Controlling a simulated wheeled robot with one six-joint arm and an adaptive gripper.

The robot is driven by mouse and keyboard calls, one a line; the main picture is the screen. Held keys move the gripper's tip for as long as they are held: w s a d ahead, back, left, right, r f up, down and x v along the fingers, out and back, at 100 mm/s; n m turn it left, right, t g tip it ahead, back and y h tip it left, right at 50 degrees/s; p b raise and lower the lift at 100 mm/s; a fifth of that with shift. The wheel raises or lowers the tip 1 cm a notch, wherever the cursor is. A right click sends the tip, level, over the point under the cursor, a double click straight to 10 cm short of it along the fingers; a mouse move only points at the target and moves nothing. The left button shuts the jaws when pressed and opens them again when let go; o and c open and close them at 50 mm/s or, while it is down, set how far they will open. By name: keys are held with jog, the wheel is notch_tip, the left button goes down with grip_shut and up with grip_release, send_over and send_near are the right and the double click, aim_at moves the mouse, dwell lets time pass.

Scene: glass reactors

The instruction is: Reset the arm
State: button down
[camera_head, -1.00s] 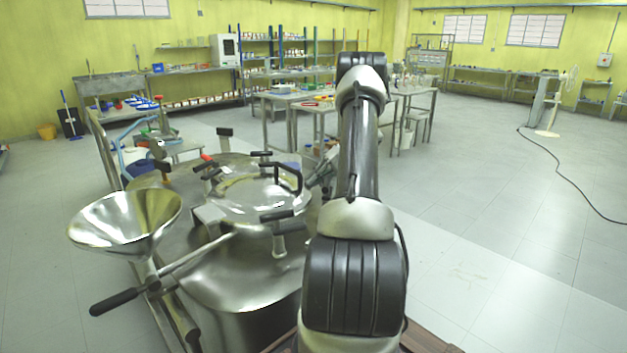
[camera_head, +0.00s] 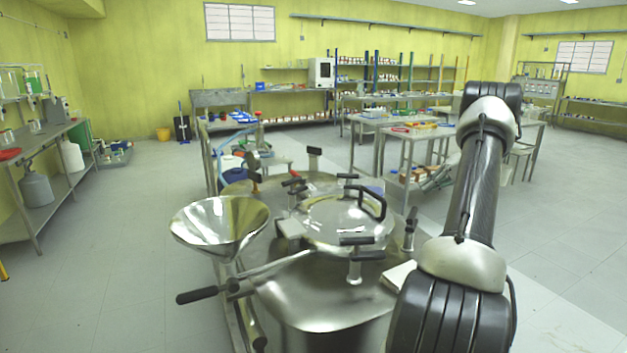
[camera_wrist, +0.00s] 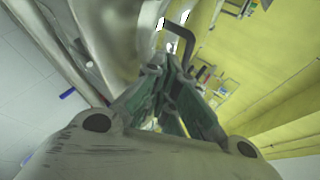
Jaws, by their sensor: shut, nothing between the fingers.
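My arm (camera_head: 475,190) reaches forward and away in the head view, to the right of the steel reactor (camera_head: 325,295). My gripper (camera_wrist: 172,72) shows in the wrist view with its two fingers drawn together and nothing held between them. A bent black handle (camera_wrist: 186,42) shows just beyond the fingertips in the wrist view. I cannot tell how far from the fingers it is. In the head view the gripper is not clearly seen.
A bench (camera_head: 40,175) lines the left wall. The floor at right is open.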

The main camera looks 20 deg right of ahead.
jog(key=s+a+r+n+g+h, duration=0.1)
jog(key=a+r, duration=0.4)
jog(key=a, duration=0.3)
jog(key=s+a+r+g+h, duration=0.1)
jog(key=a+r+h, duration=0.1)
jog(key=a+r, duration=0.4)
jog(key=s+a+r+n+g+h, duration=0.15)
jog(key=a+r, duration=0.25)
jog(key=a, duration=0.5)
jog(key=s+a+r+h, duration=0.2)
jog(key=s+a+h, duration=0.1)
jog(key=s+a, duration=0.6)
jog(key=s+a+f+n+t+h, duration=0.1)
jog(key=s+a+f, duration=0.1)
jog(key=s, duration=0.4)
jog(key=s+a+f+n+t+h, duration=0.1)
jog(key=s+a+f, duration=0.1)
jog(key=s, duration=0.4)
jog(key=shift+s+a+f, duration=0.25)
jog(key=shift+a, duration=0.15)
jog(key=shift+n, duration=0.25)
